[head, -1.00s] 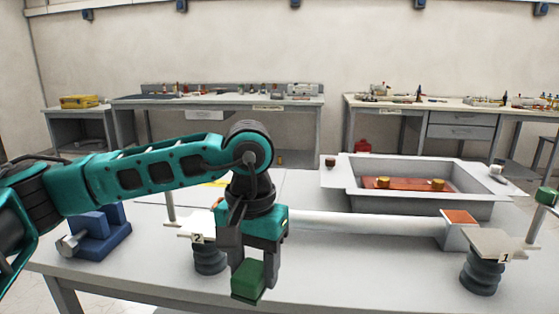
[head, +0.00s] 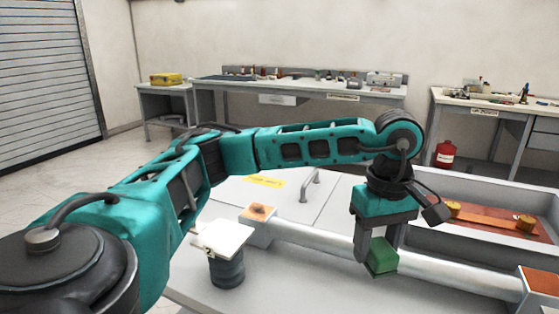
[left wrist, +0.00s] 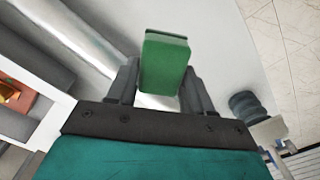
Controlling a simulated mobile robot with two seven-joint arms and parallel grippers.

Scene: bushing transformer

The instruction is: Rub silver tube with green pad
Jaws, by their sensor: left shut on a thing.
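My left gripper (head: 378,250) is shut on the green pad (head: 383,258), a small green block pointing down between its fingers. In the left wrist view, the pad (left wrist: 164,62) sits between the two dark fingers. The silver tube (head: 440,275) lies across the table between two supports with orange tops. In the head view the pad overlaps the front of the tube; whether they touch I cannot tell. The tube (left wrist: 75,38) also shows in the left wrist view, passing behind the gripper. My right gripper is in neither view.
A dark ribbed insulator with a white plate (head: 226,268) stands left of the tube. A grey tray (head: 455,242) with a copper-coloured plate lies behind the tube. A handle (head: 312,182) rises from the table's back part. Workbenches stand along the far wall.

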